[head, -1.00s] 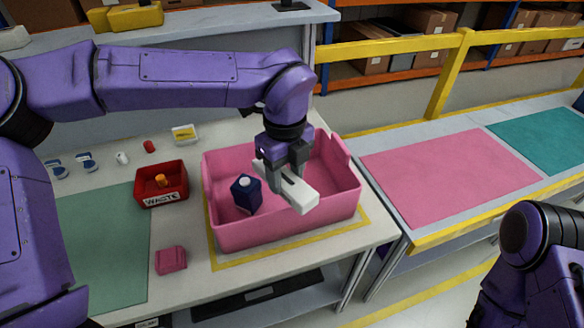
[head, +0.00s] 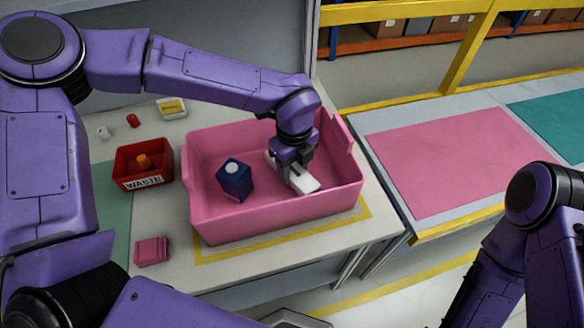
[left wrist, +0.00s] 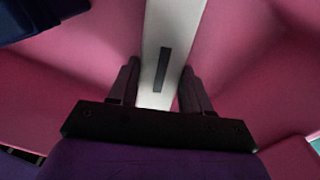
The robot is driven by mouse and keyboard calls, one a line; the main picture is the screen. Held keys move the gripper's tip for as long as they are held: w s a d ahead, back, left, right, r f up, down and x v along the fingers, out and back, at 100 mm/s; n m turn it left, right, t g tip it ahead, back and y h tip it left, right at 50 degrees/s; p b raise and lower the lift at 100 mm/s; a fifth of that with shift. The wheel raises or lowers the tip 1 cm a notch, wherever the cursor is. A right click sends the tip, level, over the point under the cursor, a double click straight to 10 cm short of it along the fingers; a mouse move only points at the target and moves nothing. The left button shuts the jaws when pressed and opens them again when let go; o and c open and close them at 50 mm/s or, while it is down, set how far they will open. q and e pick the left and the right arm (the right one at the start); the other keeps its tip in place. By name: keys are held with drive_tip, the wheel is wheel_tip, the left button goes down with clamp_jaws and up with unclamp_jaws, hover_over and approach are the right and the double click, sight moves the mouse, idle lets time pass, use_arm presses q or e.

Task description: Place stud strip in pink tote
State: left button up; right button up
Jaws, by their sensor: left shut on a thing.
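The stud strip, a white bar (head: 304,184) with a dark slot, is inside the pink tote (head: 250,222). My left gripper (head: 290,167) reaches down into the tote and is shut on the strip. In the left wrist view the strip (left wrist: 176,28) runs between the two fingers (left wrist: 157,88), with pink tote walls around it. I cannot tell whether the strip touches the tote floor. A dark blue block with a white round top (head: 235,180) stands in the tote, left of the strip. My right arm shows at the right edge, but its gripper is out of view.
A red waste bin (head: 143,165) with an orange thing in it stands left of the tote. A small pink block (head: 152,251) lies in front of the bin. A yellow-and-white tray (head: 172,108) is behind. A bench with a pink mat (head: 455,170) is clear at right.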

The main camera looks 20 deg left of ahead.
sight(294, 170)
use_arm(q)
drive_tip(key=shift+w+f, duration=0.15)
drive_tip(key=shift+f, duration=0.75)
drive_tip(key=o, duration=1.1)
drive_tip(key=shift+f, duration=0.15)
wheel_tip(294, 170, up, 12)
drive_tip(key=shift+r+b, duration=0.25)
drive_tip(key=shift+b, duration=0.2)
